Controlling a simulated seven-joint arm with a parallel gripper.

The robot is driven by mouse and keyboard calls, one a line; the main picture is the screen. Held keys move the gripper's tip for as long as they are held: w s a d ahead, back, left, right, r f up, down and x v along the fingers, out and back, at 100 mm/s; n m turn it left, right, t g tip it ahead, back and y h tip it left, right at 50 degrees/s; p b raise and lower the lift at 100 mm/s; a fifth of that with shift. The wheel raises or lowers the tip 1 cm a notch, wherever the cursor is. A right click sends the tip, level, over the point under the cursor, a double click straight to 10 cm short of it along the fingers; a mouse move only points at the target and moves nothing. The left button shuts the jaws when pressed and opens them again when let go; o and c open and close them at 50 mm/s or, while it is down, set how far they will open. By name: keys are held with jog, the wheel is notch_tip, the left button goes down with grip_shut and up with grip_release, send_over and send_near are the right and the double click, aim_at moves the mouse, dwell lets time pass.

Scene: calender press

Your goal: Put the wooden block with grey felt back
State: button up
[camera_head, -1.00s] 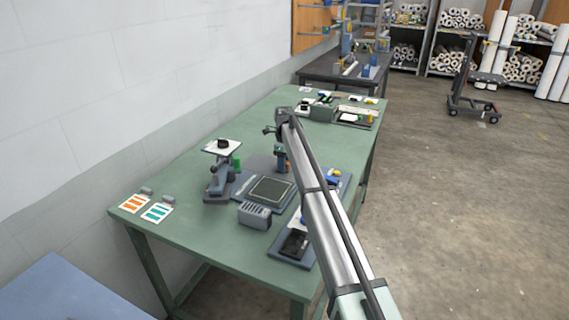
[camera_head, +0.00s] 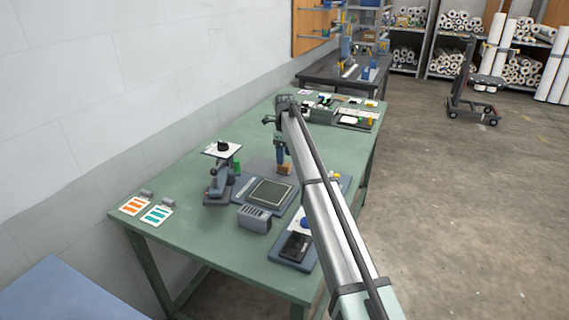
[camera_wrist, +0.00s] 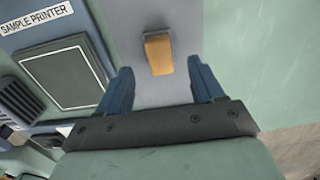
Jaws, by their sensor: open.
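The wooden block (camera_wrist: 159,54), tan-orange, lies on a grey surface in the wrist view, with a thin greyish edge at its top. It also shows as a small orange block (camera_head: 285,168) behind the printer's dark panel in the head view. My gripper (camera_wrist: 159,72) is open. Its two blue fingers stand apart on either side of the block's line, with a gap at each side and nothing held. In the head view my gripper (camera_head: 281,157) points down just above the block.
The sample printer's framed dark panel (camera_wrist: 62,76) is left of the block in the wrist view. On the green table (camera_head: 190,180) stand a small blue-grey press (camera_head: 219,180), a slotted grey box (camera_head: 254,217) and a tray (camera_head: 294,246).

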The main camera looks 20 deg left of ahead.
notch_tip(320, 180, up, 7)
jog(key=shift+f, duration=0.15)
jog(key=shift+w+d, duration=0.1)
dwell(0.5)
